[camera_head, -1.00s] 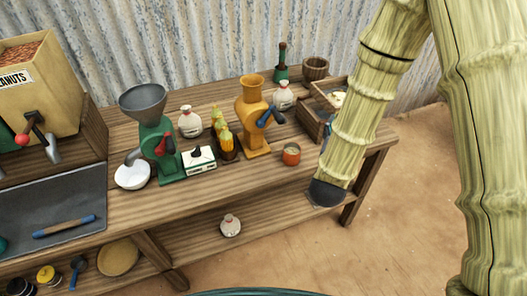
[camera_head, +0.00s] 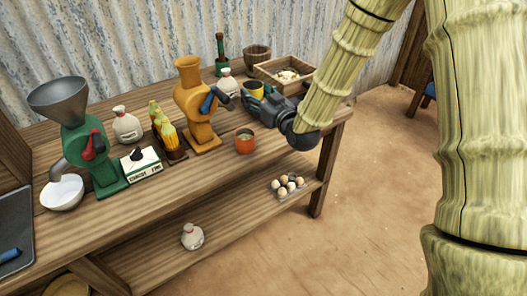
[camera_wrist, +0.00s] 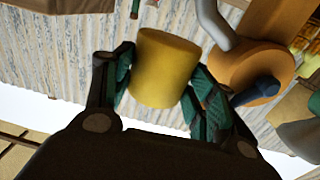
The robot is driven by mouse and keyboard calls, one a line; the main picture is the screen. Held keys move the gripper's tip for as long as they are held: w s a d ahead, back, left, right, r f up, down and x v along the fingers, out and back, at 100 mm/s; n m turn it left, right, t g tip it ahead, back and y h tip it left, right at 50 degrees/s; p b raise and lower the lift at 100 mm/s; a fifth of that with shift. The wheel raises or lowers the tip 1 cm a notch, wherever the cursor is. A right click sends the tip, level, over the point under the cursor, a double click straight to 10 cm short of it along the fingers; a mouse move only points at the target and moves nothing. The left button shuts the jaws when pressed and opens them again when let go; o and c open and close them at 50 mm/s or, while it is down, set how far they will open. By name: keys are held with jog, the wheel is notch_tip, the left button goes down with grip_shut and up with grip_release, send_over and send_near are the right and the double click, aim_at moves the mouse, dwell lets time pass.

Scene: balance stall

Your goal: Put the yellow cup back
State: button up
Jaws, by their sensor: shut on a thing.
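The yellow cup (camera_head: 254,92) is near the back right of the wooden table in the head view, between the orange grinder and the wooden box. It also shows large in the wrist view (camera_wrist: 166,68), between both fingers. My gripper (camera_head: 264,96) is shut around it; in the wrist view the fingers (camera_wrist: 162,85) press its two sides. The gripper and arm partly hide the cup in the head view. I cannot tell whether its base touches the table.
The orange grinder (camera_head: 196,110) stands left of the cup, and an orange-red cup (camera_head: 245,142) is in front. Eggs (camera_head: 288,184) lie on the lower shelf.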

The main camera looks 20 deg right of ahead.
aim_at(269, 143)
jog(key=shift+s+d+f+n+g+y+b, duration=0.1)
jog(key=shift+d+f+n+g+y+b, duration=0.6)
jog(key=shift+f, duration=1.9)
jog(key=shift+s+d+f+n+g+y+b, duration=0.1)
jog(key=shift+d+f+n+y+b, duration=0.5)
jog(key=shift+f+y+b, duration=1.4)
jog(key=shift+s+d+f+n+g+h+b, duration=0.1)
jog(key=shift+d+f+n+g+b, duration=0.55)
jog(key=shift+f, duration=2.55)
jog(key=shift+f+t+b, duration=0.15)
jog(key=shift+t+b, duration=0.1)
jog(key=shift+b, duration=0.05)
jog(key=o, duration=1.1)
jog(key=shift+c, duration=0.2)
jog(key=shift+d+r, duration=0.1)
jog(key=shift+r, duration=0.1)
